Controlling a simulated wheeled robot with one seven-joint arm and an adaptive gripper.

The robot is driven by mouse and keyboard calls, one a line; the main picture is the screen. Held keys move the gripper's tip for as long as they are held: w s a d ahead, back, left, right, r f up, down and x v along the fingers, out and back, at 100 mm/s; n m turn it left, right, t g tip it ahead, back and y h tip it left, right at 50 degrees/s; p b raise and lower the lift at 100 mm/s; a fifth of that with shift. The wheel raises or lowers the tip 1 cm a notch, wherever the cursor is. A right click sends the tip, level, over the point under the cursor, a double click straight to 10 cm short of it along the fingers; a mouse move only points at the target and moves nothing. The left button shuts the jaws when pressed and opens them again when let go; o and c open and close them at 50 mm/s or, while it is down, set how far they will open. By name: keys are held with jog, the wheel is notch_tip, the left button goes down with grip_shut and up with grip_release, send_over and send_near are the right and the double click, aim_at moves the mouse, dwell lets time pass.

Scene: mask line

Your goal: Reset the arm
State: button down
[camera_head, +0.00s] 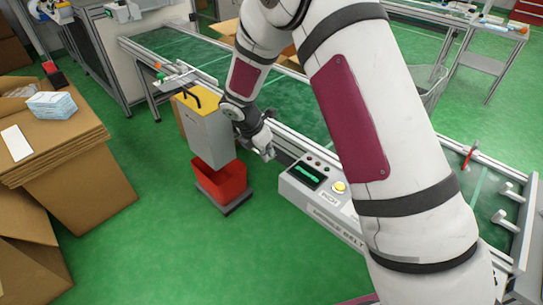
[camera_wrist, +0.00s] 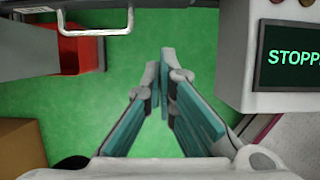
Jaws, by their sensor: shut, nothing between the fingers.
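My arm comes down from the top of the head view, with a white, jointed body and dark red panels. My gripper (camera_head: 266,150) hangs low, between the grey box with a yellow top (camera_head: 205,125) and the control box (camera_head: 325,190) of the conveyor. In the wrist view my gripper (camera_wrist: 160,62) points over bare green floor. Its teal-lined fingers meet at the tips, and nothing is between them.
A red bin (camera_head: 222,182) stands under the grey box. The control box screen (camera_wrist: 290,57) reads "STOPP", cut off. Cardboard boxes (camera_head: 75,170) stand at left. The green floor (camera_head: 140,250) in front is clear.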

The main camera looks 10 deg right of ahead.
jog(key=s+d+r+m, duration=0.35)
jog(key=s+r, duration=0.25)
jog(key=r, duration=0.2)
jog(key=s+d+r+m+g, duration=0.1)
jog(key=s+d+r+m, duration=0.1)
jog(key=s+r+m, duration=0.45)
jog(key=s+d+r+m, duration=0.25)
jog(key=s+r, duration=0.25)
jog(key=r, duration=0.4)
jog(key=s+r+m+y, duration=0.2)
jog(key=s+m, duration=0.4)
jog(key=s, duration=0.7)
jog(key=s+r+m+y, duration=0.2)
jog(key=s+m, duration=0.5)
jog(key=s, duration=0.6)
notch_tip(320, 180, up, 24)
jog(key=t+p, duration=0.2)
jog(key=p, duration=2)
jog(key=shift+s+a+f+n+t+p, duration=0.15)
jog(key=shift+a+n+t+p, duration=0.15)
jog(key=shift+a+n+t, duration=0.1)
